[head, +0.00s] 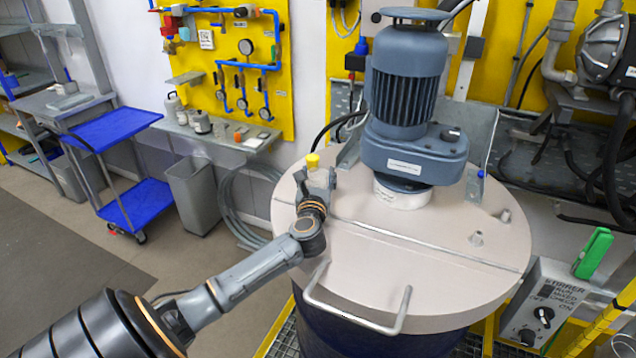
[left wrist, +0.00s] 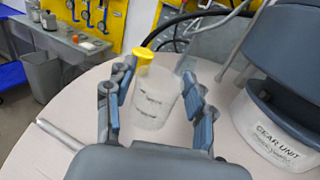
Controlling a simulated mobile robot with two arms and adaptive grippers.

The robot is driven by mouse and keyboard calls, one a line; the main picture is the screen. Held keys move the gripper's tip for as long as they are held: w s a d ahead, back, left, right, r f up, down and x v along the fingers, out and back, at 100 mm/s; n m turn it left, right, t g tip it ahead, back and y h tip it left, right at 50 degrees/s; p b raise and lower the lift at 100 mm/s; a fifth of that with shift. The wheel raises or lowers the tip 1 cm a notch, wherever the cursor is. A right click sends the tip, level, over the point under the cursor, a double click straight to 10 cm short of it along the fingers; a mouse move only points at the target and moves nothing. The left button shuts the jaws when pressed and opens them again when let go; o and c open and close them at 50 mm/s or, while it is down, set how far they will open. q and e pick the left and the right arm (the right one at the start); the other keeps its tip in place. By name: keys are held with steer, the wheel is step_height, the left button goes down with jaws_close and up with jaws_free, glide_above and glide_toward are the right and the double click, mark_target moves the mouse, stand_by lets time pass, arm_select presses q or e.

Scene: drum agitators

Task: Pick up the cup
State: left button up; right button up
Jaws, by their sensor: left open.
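The cup (left wrist: 154,98) is a translucent, whitish beaker with dark markings, upright on the round drum lid (left wrist: 95,95). In the left wrist view it stands between the two open fingers of my left gripper (left wrist: 154,100), with a visible gap on its right side. A yellow cap (left wrist: 143,55) shows just behind the cup's rim. In the head view, my left gripper (head: 318,184) is over the left part of the lid, next to the yellow cap (head: 312,160), and mostly hides the cup. My right gripper is not in view.
A large grey-blue motor with gear unit (head: 412,150) rises from the lid, to the right of my left gripper. A metal handle (head: 355,318) sticks out at the lid's front. A control box (head: 537,305) stands at right. A wall shelf (head: 225,140) holds small containers.

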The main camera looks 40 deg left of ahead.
mark_target(319, 168)
arm_select(q)
steer(key=p+x, duration=0.1)
steer(key=x, duration=0.4)
steer(key=shift+s, duration=0.1)
steer(key=shift+c, duration=0.4)
steer(key=c, duration=0.6)
